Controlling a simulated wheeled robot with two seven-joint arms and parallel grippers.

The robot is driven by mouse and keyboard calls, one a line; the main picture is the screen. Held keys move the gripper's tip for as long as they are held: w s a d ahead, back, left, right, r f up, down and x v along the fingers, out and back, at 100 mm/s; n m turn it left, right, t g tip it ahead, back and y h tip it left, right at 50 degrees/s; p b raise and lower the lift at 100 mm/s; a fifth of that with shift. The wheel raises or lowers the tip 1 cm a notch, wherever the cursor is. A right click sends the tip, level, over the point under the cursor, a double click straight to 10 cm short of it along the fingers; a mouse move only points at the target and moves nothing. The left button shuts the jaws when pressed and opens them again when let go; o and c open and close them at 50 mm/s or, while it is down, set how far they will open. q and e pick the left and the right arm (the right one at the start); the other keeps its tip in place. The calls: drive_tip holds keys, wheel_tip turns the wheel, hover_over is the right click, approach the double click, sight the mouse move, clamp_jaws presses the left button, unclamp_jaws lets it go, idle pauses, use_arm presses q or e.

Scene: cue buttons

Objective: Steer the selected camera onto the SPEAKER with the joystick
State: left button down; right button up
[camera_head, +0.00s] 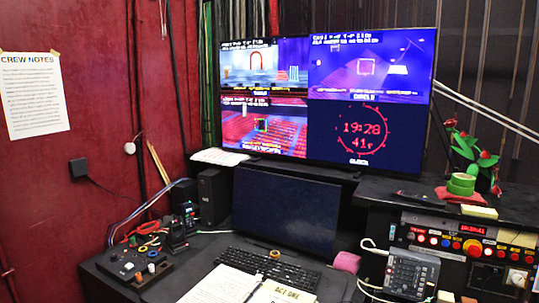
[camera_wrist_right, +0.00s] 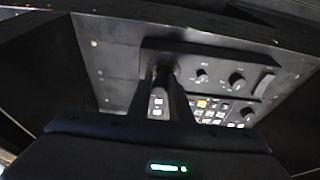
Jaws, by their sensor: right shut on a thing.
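In the head view a large wall monitor (camera_head: 318,95) shows several panes. The upper-left pane (camera_head: 262,68) shows a red arch, the upper-right pane (camera_head: 368,65) a blue scene with a pale square frame, and the lower-left pane (camera_head: 262,128) red seat rows with a small bright square. The labels are too small to read, and I cannot identify the speaker or the selected camera. In the right wrist view my right gripper (camera_wrist_right: 165,78) is shut on the joystick (camera_wrist_right: 163,64) on a dark control panel (camera_wrist_right: 210,62); the fingers mostly hide it. Neither gripper shows in the head view.
The panel has knobs (camera_wrist_right: 237,80) and lit buttons (camera_wrist_right: 203,103) right of my fingers. The head view shows a dark screen (camera_head: 285,212), keyboard (camera_head: 265,268), open script (camera_head: 220,287), a knobbed box (camera_head: 135,265) and a right-hand rack (camera_head: 455,240). A red clock (camera_head: 361,130) is on the monitor.

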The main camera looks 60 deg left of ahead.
drive_tip(key=shift+a+r, duration=0.1)
drive_tip(key=shift+c, duration=0.2)
drive_tip(key=shift+s, duration=0.15)
drive_tip(key=shift+c, duration=0.2)
idle(0.8)
drive_tip(key=o, duration=0.6)
drive_tip(key=shift+a+r+p, duration=0.1)
drive_tip(key=shift+r+p, duration=3.55)
drive_tip(key=shift+p, duration=0.15)
